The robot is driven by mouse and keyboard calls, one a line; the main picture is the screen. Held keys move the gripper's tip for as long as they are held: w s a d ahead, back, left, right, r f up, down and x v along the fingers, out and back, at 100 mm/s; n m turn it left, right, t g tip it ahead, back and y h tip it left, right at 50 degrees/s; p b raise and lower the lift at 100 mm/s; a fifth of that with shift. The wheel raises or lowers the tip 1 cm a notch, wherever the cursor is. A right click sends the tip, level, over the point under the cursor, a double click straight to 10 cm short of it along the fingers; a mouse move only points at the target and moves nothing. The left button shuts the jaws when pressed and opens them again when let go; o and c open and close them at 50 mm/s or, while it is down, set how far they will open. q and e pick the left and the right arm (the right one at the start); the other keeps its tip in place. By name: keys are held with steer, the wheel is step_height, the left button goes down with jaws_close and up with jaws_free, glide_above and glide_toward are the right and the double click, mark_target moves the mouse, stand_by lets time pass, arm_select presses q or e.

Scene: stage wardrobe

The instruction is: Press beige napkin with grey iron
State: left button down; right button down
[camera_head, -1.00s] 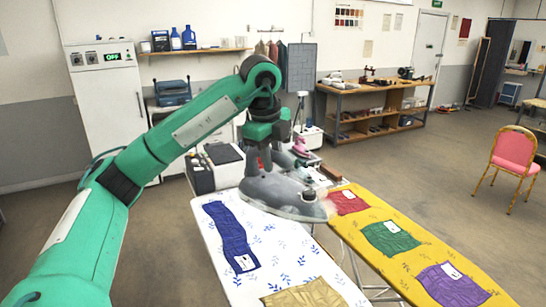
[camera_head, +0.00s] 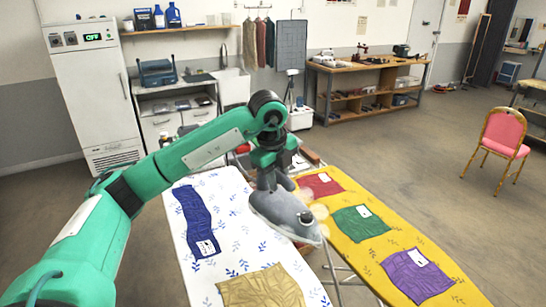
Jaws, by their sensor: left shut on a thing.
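The beige napkin (camera_head: 262,287) lies wrinkled at the near end of the white leaf-patterned ironing board (camera_head: 238,240), partly cut off by the bottom edge of the picture. My left gripper (camera_head: 268,182) is shut on the grey iron (camera_head: 285,214). The iron is held above the right side of the white board, with its tip toward the right, beyond and to the right of the napkin and apart from it. Pale steam shows by the iron. My right gripper is not in view.
A blue napkin (camera_head: 196,220) with a white tag lies on the white board. The yellow board (camera_head: 345,190) beside it bears a red (camera_head: 320,184), a green (camera_head: 360,223) and a purple napkin (camera_head: 416,275). A pink chair (camera_head: 500,135) stands at right on open floor.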

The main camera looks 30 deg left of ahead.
mark_target(281, 224)
arm_select(q)
steer(key=s+d+f+m, duration=0.1)
steer(key=f, duration=0.3)
steer(key=f+m+p, duration=0.1)
steer(key=f, duration=0.3)
steer(key=s+d+f+p, duration=0.1)
steer(key=f, duration=0.3)
steer(key=shift+s+d+f+m+h, duration=0.3)
steer(key=shift+m, duration=0.1)
steer(key=s+b+x, duration=0.1)
steer(key=b+x, duration=0.2)
steer(key=x, duration=0.3)
steer(key=shift+a+f, duration=0.35)
steer(key=shift+f, duration=0.1)
